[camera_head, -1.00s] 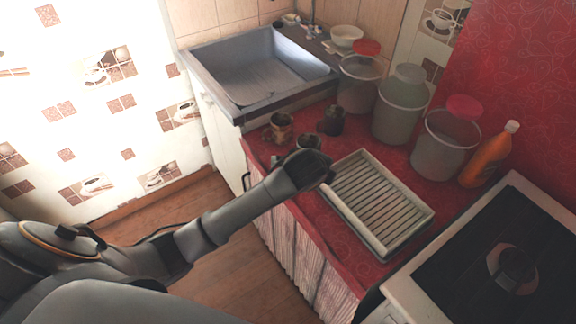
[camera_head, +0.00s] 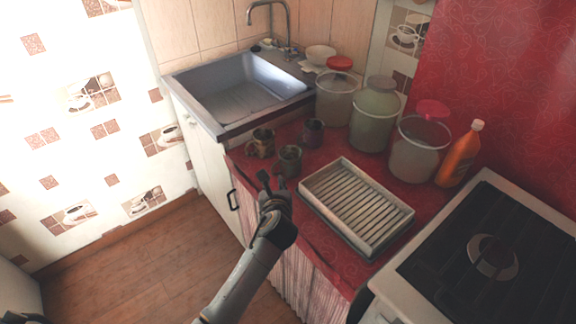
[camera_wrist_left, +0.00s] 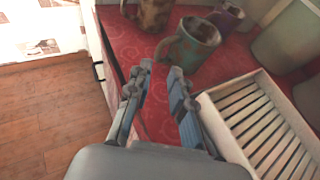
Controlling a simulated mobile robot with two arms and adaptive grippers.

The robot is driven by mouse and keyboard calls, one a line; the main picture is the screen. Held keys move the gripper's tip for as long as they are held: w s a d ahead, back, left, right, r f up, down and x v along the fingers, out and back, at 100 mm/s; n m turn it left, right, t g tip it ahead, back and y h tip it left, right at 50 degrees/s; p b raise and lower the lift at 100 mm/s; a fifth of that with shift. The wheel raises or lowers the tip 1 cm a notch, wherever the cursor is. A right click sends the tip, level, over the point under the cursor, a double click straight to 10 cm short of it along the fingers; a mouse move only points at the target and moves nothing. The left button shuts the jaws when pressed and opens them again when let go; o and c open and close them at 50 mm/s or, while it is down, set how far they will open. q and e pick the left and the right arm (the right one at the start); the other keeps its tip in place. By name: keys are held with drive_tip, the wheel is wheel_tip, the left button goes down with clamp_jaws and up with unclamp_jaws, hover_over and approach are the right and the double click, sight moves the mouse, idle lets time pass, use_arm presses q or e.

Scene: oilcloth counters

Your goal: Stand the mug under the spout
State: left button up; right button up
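The spout is the curved metal tap (camera_head: 288,22) over the sink. My left gripper (camera_head: 273,179) is open and empty at the counter's front edge, apart from the mugs. It also shows in the left wrist view (camera_wrist_left: 160,76). My right gripper is out of view.
A grey sink (camera_head: 240,95) is at the back left. A ribbed drying tray (camera_head: 385,242) lies right of my gripper. Several lidded jars, an orange bottle (camera_head: 458,160) and a white bowl (camera_head: 320,54) stand behind. A stove (camera_head: 480,270) fills the right side.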

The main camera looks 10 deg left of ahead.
sight(273, 172)
use_arm(q)
drive_tip(key=x, duration=0.7)
drive_tip(key=shift+a, duration=0.1)
drive_tip(key=shift+s, duration=0.1)
clamp_jaws()
